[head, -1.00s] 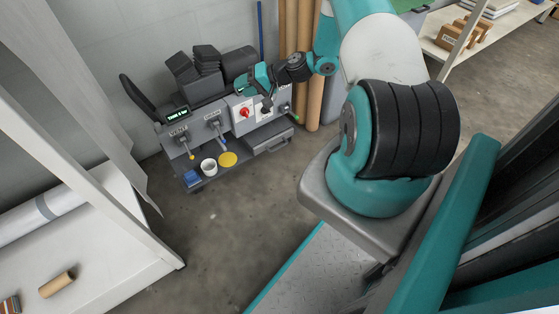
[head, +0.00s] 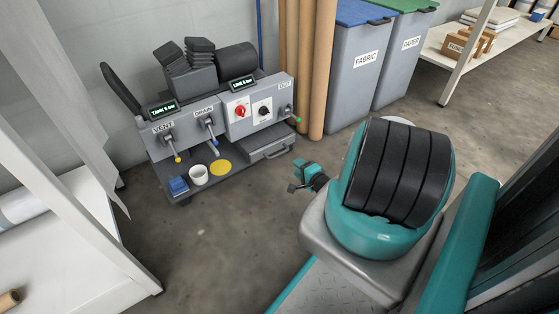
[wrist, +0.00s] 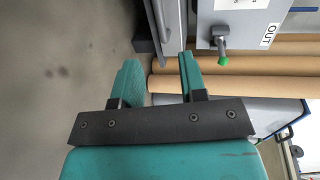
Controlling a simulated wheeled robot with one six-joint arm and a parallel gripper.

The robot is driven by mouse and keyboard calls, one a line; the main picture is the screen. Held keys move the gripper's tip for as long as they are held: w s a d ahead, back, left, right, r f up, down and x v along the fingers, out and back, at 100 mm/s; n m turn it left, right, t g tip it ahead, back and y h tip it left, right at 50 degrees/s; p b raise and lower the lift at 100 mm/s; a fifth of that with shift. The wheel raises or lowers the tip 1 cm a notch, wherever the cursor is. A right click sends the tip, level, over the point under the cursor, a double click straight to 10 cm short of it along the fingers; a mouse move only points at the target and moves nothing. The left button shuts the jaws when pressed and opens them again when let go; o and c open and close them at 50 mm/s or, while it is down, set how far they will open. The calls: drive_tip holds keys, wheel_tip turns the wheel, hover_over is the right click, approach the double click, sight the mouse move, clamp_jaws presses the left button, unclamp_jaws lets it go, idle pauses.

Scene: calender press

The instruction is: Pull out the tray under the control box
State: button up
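The tray (head: 268,149) is a grey drawer with a handle on its front, under the right part of the grey control box (head: 262,110). In the wrist view the tray's grey edge (wrist: 172,28) runs up and down beyond the fingers, and the control box (wrist: 235,20) is at the upper right. My gripper (head: 293,181) is low in front of the tray and to its right, apart from it. In the wrist view my gripper (wrist: 160,66) has its two teal fingers spread with nothing between them.
The OUT valve with a green tip (wrist: 222,60) sticks out near the fingers. A white cup (head: 199,174), a yellow disc (head: 220,167) and a blue block (head: 178,186) are on the base at left. Cardboard tubes (head: 316,75) and a FABRIC bin (head: 358,75) stand at right. The floor in front is clear.

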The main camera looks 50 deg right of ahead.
sight(279, 154)
drive_tip(key=shift+b+x, duration=5.45)
drive_tip(key=shift+x, duration=0.9)
drive_tip(key=shift+a, duration=0.1)
clamp_jaws()
